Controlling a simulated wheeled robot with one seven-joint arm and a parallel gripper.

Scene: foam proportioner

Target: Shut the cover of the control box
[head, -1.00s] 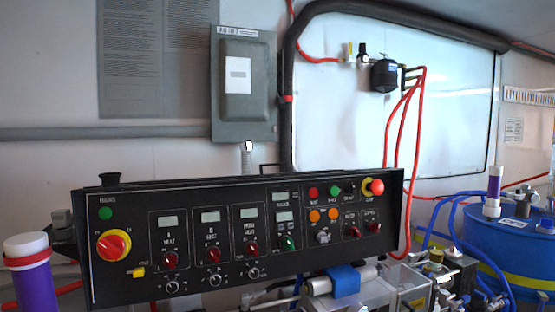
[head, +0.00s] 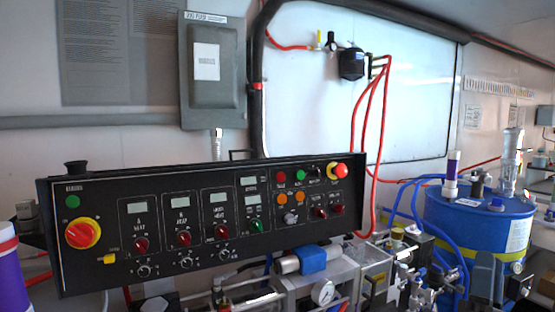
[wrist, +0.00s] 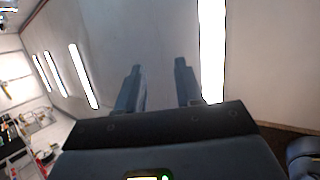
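The control box (head: 200,225) is a wide black panel with knobs, small displays and coloured buttons in the head view, at left and centre. Its face leans slightly, and a thin dark edge and a small handle (head: 241,155) show behind its top. I cannot tell which part is its cover or how far it stands open. My gripper (wrist: 158,72) shows in the wrist view with its two fingers apart and nothing between them. It faces a pale wall and ceiling lights, away from the control box. I cannot make it out in the head view.
A grey wall box (head: 212,80) hangs behind the panel. A blue drum (head: 480,225) with hoses stands at right. Red hoses (head: 372,120) hang from a wall fitting. Fittings and a gauge (head: 323,292) crowd the space below the panel. A purple cylinder (head: 10,275) stands at the left edge.

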